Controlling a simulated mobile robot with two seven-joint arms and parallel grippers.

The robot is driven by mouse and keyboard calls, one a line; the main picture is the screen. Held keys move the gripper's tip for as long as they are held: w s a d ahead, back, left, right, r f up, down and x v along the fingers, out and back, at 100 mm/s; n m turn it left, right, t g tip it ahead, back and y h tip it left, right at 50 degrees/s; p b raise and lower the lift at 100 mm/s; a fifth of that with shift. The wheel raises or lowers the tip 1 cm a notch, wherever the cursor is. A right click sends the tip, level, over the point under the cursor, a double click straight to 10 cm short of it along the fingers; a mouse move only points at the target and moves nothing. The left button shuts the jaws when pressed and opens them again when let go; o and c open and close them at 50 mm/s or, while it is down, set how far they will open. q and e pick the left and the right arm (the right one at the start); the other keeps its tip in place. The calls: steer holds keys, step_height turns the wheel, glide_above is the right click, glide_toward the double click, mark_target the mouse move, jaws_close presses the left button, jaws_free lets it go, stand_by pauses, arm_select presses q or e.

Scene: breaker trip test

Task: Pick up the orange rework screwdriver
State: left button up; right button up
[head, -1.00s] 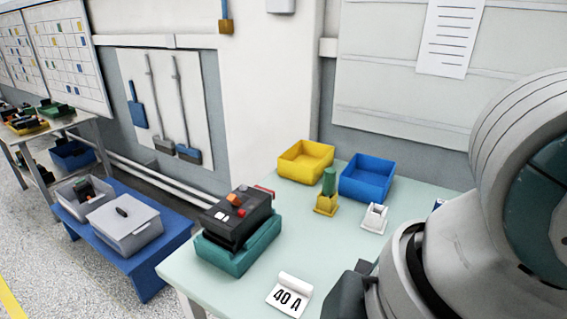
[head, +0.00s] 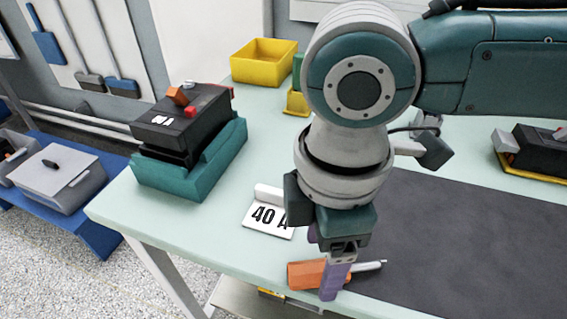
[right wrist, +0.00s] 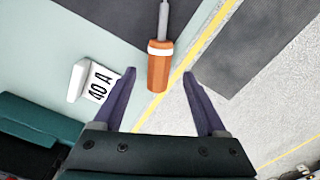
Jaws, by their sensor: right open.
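The orange screwdriver (head: 303,273) lies near the front edge of the pale green table, its metal shaft pointing right. My right gripper (head: 336,284) is over it, fingers pointing down, and partly hides the handle. In the right wrist view the screwdriver's orange handle (right wrist: 159,70) lies between and just beyond the open fingertips (right wrist: 159,76), with a gap on both sides. Its shaft runs up and away. Nothing is held. My left gripper is not in view.
A white "40 A" card (head: 268,213) stands just behind the screwdriver. A black breaker device (head: 180,128) sits in a teal cradle (head: 190,172) at left. A dark mat (head: 450,240) covers the right side. A yellow bin (head: 264,65) stands at the back.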

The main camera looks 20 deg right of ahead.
mark_target(317, 267)
step_height(317, 267, down, 3)
steer(key=shift+a+f, duration=0.1)
steer(key=shift+f, duration=0.1)
steer(key=shift+w, duration=0.1)
steer(key=shift+c, duration=0.2)
jaws_close()
stand_by(0.3)
